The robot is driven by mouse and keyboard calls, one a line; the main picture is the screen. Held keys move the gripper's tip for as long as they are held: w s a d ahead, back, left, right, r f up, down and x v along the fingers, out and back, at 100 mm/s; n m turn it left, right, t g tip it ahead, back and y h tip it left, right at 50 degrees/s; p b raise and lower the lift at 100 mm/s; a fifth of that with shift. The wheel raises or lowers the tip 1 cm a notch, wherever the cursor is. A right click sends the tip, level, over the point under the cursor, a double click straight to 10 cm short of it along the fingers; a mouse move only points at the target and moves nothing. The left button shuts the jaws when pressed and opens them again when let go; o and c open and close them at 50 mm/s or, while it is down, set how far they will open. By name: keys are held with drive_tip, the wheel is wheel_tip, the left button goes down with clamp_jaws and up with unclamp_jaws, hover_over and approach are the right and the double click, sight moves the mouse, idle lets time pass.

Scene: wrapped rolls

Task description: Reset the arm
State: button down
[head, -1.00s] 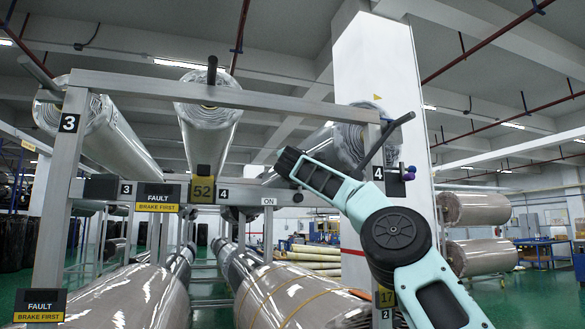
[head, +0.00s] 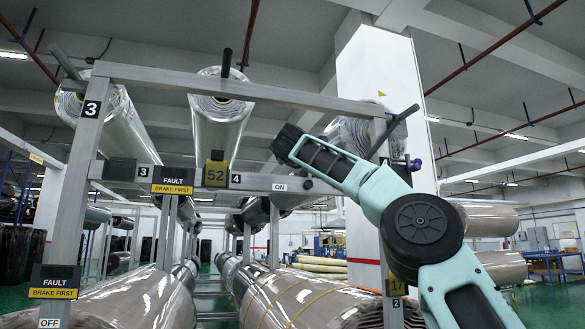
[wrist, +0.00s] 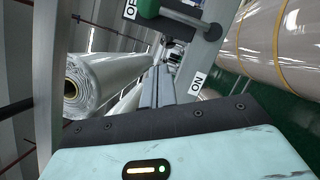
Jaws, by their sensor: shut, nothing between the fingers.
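My arm (head: 421,222) rises from the lower right of the head view and bends at a large round joint. Its upper link slants up and left, in front of the rack's right post and crossbar. My gripper (wrist: 157,88) shows in the wrist view as two grey fingers side by side, shut and empty. Whether the fingertips touch anything cannot be told. The fingers cannot be made out in the head view.
A metal rack (head: 240,88) holds several wrapped rolls, including an upper middle roll (head: 219,112) and a lower roll (head: 310,297). Fault signs (head: 173,180) hang on it. A dark handle (head: 392,133) sticks out near my arm. A green-ended lever (wrist: 150,8) shows in the wrist view.

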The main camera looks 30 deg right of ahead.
drive_tip(key=shift+s+a, duration=0.25)
drive_tip(key=shift+s, duration=0.1)
